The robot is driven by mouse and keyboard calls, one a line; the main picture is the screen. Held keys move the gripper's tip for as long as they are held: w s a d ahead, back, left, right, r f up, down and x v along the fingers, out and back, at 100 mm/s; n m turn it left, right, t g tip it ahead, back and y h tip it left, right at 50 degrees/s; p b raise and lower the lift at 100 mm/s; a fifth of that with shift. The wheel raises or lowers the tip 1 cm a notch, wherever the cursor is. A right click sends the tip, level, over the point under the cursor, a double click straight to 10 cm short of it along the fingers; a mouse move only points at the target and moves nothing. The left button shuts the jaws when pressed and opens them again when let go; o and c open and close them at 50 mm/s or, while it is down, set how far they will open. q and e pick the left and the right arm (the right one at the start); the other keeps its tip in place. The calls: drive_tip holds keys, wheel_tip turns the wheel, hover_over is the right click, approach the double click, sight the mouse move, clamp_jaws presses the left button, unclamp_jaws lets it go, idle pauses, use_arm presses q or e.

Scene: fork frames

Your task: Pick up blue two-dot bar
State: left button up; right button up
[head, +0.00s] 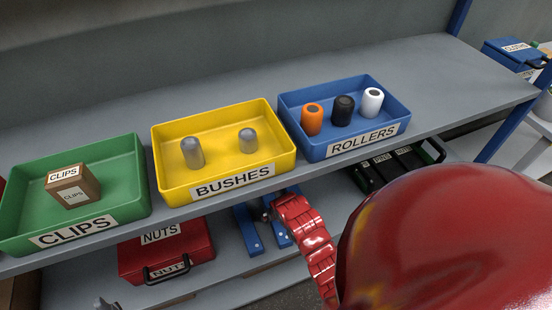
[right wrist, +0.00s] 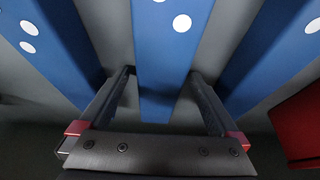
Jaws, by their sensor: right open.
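Several blue bars with white dots lie on the lower shelf. In the right wrist view, the middle bar (right wrist: 163,60) shows one full dot and part of another at the top edge, where the bar is cut off. The left bar (right wrist: 62,45) shows two dots, and the right bar (right wrist: 268,60) shows one at the picture's edge. My right gripper (right wrist: 162,73) is open, its fingers on either side of the middle bar's near end. Whether they touch it I cannot tell. In the head view, a blue bar (head: 247,232) shows below the yellow tray. My left gripper is not seen.
The upper shelf (head: 90,120) holds a green CLIPS tray (head: 125,180), a yellow BUSHES tray (head: 220,130) and a blue ROLLERS tray (head: 310,95), overhanging the bars. A red NUTS case (head: 190,238) stands left of the bars, a black case (head: 370,178) right.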

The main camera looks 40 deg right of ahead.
clamp_jaws()
idle(0.4)
